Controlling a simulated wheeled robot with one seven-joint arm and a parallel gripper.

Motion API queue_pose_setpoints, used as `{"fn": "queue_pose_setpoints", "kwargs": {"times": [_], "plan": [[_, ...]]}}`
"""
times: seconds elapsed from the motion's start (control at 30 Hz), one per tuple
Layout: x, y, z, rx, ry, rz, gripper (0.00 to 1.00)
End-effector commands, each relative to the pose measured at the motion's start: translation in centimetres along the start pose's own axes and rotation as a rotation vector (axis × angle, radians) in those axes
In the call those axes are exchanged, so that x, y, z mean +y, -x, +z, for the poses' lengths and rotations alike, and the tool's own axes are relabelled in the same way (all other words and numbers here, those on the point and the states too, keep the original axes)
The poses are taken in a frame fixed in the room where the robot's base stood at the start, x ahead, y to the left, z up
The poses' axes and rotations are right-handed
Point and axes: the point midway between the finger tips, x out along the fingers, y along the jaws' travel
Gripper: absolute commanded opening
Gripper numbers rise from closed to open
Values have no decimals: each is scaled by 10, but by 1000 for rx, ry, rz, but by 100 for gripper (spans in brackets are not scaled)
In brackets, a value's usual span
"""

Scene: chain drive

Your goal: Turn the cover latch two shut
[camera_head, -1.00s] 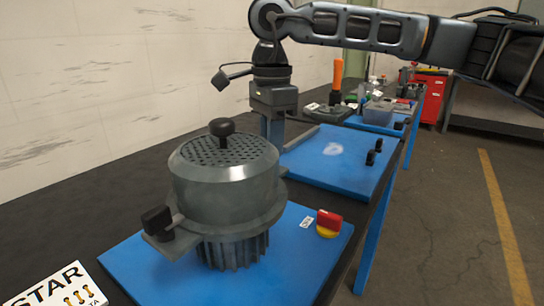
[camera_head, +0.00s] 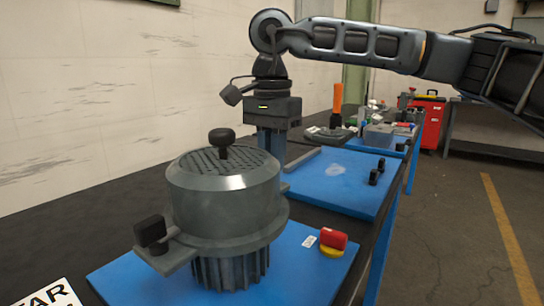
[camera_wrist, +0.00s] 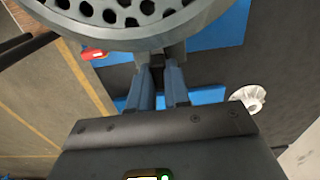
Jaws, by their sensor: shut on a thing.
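The grey round cover (camera_head: 222,195), with a perforated top and black knob, sits on a ribbed housing. A latch with a black handle (camera_head: 150,231) sticks out at its near left side. My gripper (camera_head: 270,145) reaches down behind the cover's far right side. The cover hides its fingertips in the head view. In the wrist view, my gripper's fingers (camera_wrist: 159,85) are close together beside the cover's rim (camera_wrist: 120,38), shut on a small grey part that I take to be cover latch two. The latch is mostly hidden, so its angle cannot be told.
A red and yellow switch (camera_head: 332,242) sits on the near blue mat (camera_head: 300,278), right of the housing. Another blue mat (camera_head: 325,190) behind bears small black pegs (camera_head: 375,176). An orange-handled tool (camera_head: 337,98) and bins stand farther back.

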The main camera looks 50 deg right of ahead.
Motion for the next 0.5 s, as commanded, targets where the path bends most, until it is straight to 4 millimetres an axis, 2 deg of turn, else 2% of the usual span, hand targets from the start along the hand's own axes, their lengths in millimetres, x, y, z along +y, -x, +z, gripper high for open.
{"fn": "queue_pose_setpoints", "kwargs": {"times": [0.33,0.37,0.43,0.5], "plan": [[-1,1,0,1,3,-3,0],[-1,1,0,1,3,-3,20],[0,1,0,1,3,-3,26],[0,1,0,1,2,-2,28]]}}
